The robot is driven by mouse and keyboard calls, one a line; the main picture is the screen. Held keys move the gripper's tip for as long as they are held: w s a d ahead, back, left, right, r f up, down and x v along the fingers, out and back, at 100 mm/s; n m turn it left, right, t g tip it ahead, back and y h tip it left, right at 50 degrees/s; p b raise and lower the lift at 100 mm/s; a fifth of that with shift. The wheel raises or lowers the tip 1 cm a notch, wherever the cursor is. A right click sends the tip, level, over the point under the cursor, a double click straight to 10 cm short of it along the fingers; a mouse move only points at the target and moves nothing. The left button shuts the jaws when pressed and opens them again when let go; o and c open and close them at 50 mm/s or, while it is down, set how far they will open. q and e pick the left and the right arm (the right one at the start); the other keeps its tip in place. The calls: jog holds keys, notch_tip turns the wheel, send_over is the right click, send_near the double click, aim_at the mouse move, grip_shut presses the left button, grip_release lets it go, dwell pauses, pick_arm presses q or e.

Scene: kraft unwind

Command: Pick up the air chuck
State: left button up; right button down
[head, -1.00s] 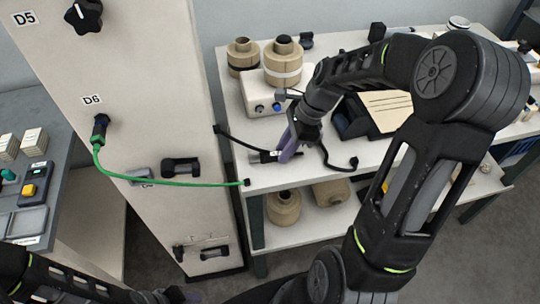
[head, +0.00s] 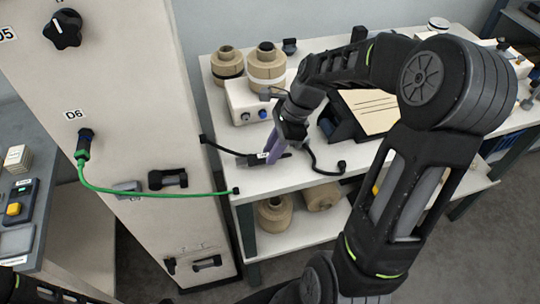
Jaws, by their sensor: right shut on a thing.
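The air chuck (head: 250,159) is a small dark tool with a black hose, lying low at the left part of the white table top in the head view. My right gripper (head: 271,155), with purple-grey fingers, comes down over it and is shut on it. The fingers cover the middle of the chuck, and a short dark end shows to either side. I cannot tell whether it touches the table. My left gripper is not in view; only dark parts of my left arm show at the lower left edge.
A black hose end (head: 342,167) lies right of the gripper. A white box (head: 243,104) and kraft rolls (head: 267,66) stand behind. A green hose (head: 150,193) runs from the D6 port on the tall panel (head: 130,120) to the table's front corner. A dark stand with a paper (head: 377,109) is to the right.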

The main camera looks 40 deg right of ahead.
notch_tip(320, 180, up, 8)
dwell(0.8)
